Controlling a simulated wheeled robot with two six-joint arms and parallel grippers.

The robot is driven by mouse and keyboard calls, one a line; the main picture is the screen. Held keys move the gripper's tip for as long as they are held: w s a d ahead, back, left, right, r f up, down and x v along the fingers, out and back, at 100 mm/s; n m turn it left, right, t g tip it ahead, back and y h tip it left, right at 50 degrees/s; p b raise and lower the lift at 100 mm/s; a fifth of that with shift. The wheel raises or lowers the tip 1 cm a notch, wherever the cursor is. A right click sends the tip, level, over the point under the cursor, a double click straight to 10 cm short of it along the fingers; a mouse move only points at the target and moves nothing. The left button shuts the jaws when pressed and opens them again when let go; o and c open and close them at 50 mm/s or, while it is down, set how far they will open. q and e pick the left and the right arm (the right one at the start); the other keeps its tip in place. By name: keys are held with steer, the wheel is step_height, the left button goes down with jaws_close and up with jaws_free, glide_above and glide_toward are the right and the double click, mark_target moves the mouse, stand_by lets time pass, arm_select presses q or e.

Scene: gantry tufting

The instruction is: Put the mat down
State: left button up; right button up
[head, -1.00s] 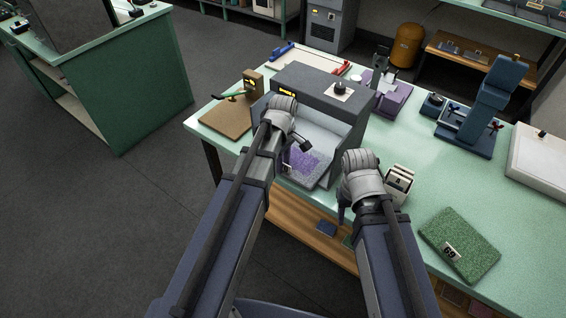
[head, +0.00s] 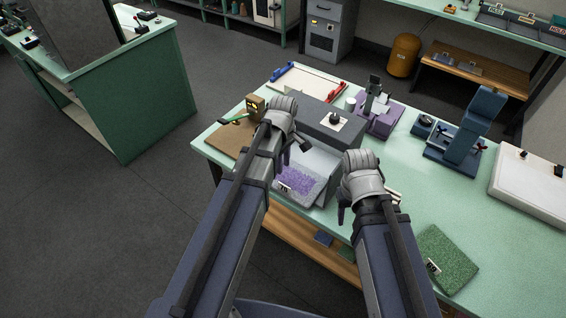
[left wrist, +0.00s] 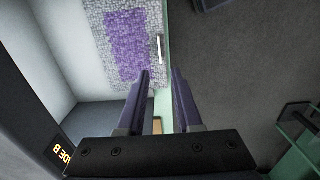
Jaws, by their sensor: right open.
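A grey mat with a purple patch (head: 303,180) lies in the front bay of a dark grey machine (head: 331,124), with a small white tag at its front edge. It also shows in the left wrist view (left wrist: 100,20). My left gripper (left wrist: 163,76) looks open and empty, its two fingers either side of the mat's edge line and seemingly short of it. In the head view its fingers (head: 284,156) are mostly hidden behind the arm. My right gripper (head: 342,208) is open and empty at the bench's front edge. A green mat (head: 449,256) with a numbered tag lies on the bench at right.
The green bench top (head: 420,205) is clear between the right arm and a white board (head: 530,182). A blue press (head: 468,130) and a purple fixture (head: 378,115) stand farther back. A brown board (head: 232,140) lies left of the machine.

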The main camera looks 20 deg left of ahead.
arm_select(q)
steer(key=s+d+m+y, duration=0.1)
steer(key=s+d+m, duration=0.9)
steer(key=m, duration=0.7)
steer(key=s, duration=0.3)
steer(key=shift+s+d+r+m, duration=0.2)
steer(key=shift+s+d+m, duration=0.15)
steer(key=shift+m, duration=0.05)
